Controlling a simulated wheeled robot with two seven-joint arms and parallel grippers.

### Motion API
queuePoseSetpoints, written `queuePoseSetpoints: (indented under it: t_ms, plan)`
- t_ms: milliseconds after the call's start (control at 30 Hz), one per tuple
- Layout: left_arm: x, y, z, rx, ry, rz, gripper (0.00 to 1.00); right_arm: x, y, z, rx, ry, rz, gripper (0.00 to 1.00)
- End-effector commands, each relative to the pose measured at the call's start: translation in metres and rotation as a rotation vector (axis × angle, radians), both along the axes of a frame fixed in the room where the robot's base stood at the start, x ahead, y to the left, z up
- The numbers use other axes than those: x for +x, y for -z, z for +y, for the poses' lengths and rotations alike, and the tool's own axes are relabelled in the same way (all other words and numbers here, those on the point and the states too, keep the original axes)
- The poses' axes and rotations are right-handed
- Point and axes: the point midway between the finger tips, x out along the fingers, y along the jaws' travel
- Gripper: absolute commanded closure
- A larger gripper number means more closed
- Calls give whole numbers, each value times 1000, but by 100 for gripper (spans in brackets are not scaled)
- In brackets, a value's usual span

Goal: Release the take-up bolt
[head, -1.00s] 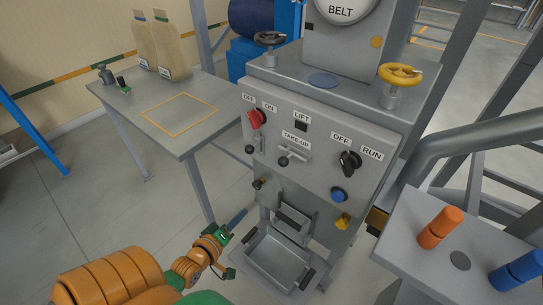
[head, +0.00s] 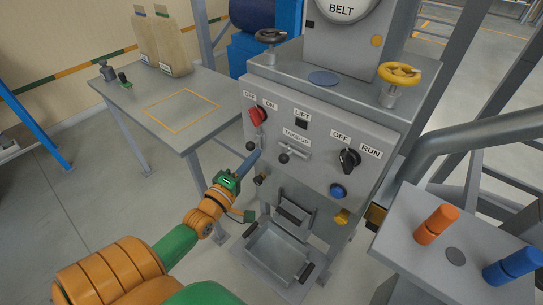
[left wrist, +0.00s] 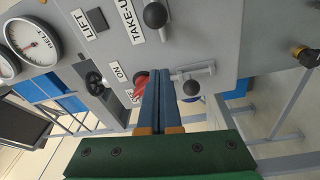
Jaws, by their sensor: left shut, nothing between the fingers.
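The take-up bolt (head: 284,158), with a black ball knob, sits below the TAKE-UP label on the grey control panel (head: 315,175). In the left wrist view its black knob (left wrist: 155,14) is at the top beside the label. My left gripper (head: 256,154) is shut and empty, its blue fingers pointing up at the panel. It is left of the take-up bolt and apart from it, near another black-knobbed fitting (head: 251,145) below the red switch. In the left wrist view the fingertips (left wrist: 164,74) lie between the red switch and that fitting (left wrist: 191,88). My right gripper is not in view.
The red OFF/ON switch (head: 258,116) is left of the bolt; a black OFF/RUN switch (head: 349,159) and blue button (head: 338,190) are right. A metal tray (head: 275,252) is below. A grey table (head: 150,85) stands left.

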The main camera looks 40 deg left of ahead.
Motion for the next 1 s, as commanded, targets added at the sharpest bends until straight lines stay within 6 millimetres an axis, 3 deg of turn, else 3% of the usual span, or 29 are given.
queuePoseSetpoints:
  t_ms: [200, 433, 867, 1000]
  plan:
    - [47, -4, 5, 1, -1, -3, 100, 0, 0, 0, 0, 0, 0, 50]
    - [38, 2, -28, -2, 1, 3, 100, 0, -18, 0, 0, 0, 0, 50]
    - [36, 5, -35, 0, 0, 1, 100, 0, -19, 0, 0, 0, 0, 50]
    - [35, 3, -53, -5, 1, 3, 100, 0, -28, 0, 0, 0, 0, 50]
